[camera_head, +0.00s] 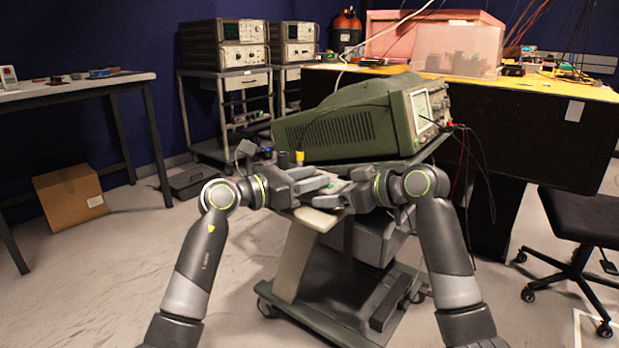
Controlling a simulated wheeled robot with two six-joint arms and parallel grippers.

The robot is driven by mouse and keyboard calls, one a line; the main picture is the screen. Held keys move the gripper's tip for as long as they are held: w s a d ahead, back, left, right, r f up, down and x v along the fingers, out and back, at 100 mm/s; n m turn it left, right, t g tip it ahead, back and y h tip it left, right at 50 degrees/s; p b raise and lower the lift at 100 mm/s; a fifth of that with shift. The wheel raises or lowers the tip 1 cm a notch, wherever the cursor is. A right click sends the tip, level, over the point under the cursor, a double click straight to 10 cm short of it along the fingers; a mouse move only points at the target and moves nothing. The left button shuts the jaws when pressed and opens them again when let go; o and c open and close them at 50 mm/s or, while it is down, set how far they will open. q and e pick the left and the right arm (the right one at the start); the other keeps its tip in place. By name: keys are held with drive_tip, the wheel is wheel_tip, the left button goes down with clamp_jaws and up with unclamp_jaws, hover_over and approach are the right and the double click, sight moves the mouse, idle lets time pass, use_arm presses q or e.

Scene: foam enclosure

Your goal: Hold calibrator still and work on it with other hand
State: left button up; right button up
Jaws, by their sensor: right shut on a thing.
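My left gripper (322,176) reaches in from the left over the front edge of the cart top. Its two fingers look apart, with nothing seen between them. My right gripper (318,200) comes from the right, just below and close to the left one. It is shut on a small pale thing (336,187) with a bit of green, mostly hidden by the fingers. This may be the calibrator, but it is too small and covered to tell. A small yellow-and-dark piece (300,157) stands just behind the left gripper.
A large green oscilloscope (340,128) sits on the wheeled cart (350,305), close behind my grippers, with cables at its right end. A cardboard box (70,195) lies left; floor at left is open.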

use_arm(q)
clamp_jaws()
drive_tip(key=shift+s+d+n+t+y, duration=0.15)
drive_tip(key=shift+n+t+y, duration=0.45)
drive_tip(key=shift+n+t, duration=0.15)
drive_tip(key=shift+s+d+n+t+y, duration=0.15)
drive_tip(key=shift+n+t+y, duration=0.5)
drive_tip(key=shift+t, duration=0.2)
drive_tip(key=shift+n+t+y, duration=0.7)
drive_tip(key=shift+t+y, duration=0.1)
drive_tip(key=shift+y, duration=0.15)
unclamp_jaws()
drive_tip(key=shift+s, duration=0.1)
drive_tip(key=v, duration=1.2)
